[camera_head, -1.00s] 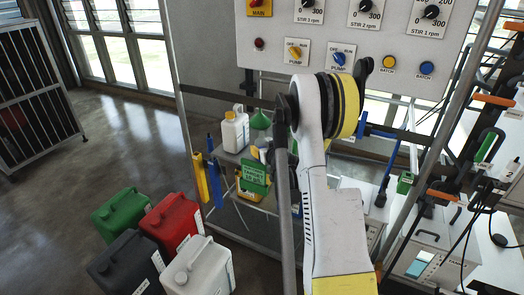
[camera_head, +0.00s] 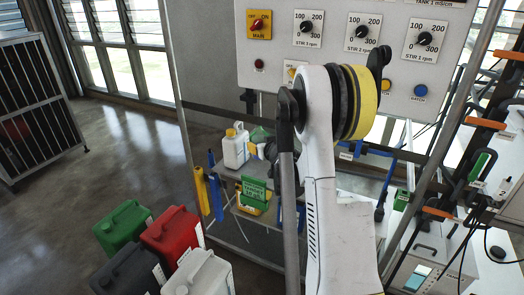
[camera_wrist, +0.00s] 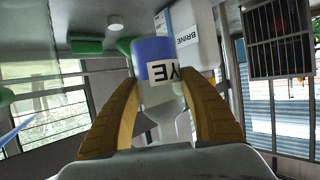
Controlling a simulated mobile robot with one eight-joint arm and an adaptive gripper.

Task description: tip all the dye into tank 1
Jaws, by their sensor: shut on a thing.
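My gripper (camera_wrist: 160,118) has its two yellow-brown fingers on either side of a container with a blue band or contents and a white label ending in "YE" (camera_wrist: 158,72), and is shut on it. The container's clear part narrows between the fingers. A white bottle labelled BRINE (camera_wrist: 190,35) is just behind it in the wrist view. In the head view my arm hides the gripper and the held container. A "TANK 1 mS/cm" label shows on the panel (camera_head: 440,5). A white tank-like box (camera_head: 425,255) stands at lower right; its number is unreadable.
A white bottle with a yellow cap (camera_head: 236,147) stands on a shelf left of my arm, beside a green funnel (camera_head: 260,135). Green (camera_head: 122,226), red (camera_head: 172,235), dark and white jugs stand on the floor. Cables and orange-handled clamps (camera_head: 485,123) crowd the right.

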